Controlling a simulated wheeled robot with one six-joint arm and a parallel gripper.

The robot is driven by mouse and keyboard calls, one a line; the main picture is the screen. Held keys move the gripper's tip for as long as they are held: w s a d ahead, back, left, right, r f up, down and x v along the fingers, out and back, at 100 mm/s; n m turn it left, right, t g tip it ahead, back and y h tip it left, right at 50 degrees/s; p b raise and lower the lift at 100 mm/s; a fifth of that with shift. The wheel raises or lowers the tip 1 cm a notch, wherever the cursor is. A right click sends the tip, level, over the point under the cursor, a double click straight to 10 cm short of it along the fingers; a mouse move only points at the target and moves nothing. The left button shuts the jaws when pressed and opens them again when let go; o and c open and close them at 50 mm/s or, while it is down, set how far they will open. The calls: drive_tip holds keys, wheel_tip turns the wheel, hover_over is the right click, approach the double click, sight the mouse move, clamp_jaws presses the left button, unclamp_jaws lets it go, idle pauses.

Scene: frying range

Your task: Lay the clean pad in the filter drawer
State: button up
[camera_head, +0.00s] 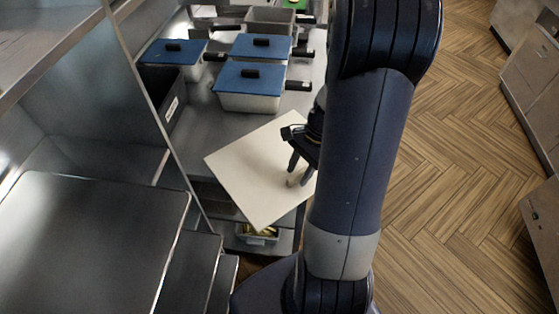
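The clean pad (245,172) is a flat, cream-white square. It lies turned at an angle at the front end of the steel counter, its near corner reaching past the counter edge. I cannot tell whether it rests on the counter or hangs just above it. My gripper (298,171) is over the pad's right side, its dark fingers pointing down at a small tan piece (291,183) on the pad. The fingers look apart, but I cannot tell whether they grip anything. My arm covers the area to the right. I cannot make out the filter drawer for certain.
Several lidded pans, one with a blue lid (250,78), stand on the counter (205,128) behind the pad. A black bin (163,90) is at left. A container with yellow contents (257,234) sits on a lower shelf. Steel shelving fills the left; wooden floor (450,200) is clear at right.

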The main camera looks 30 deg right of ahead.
clamp_jaws()
drive_tip(key=shift+r, duration=0.15)
idle(0.4)
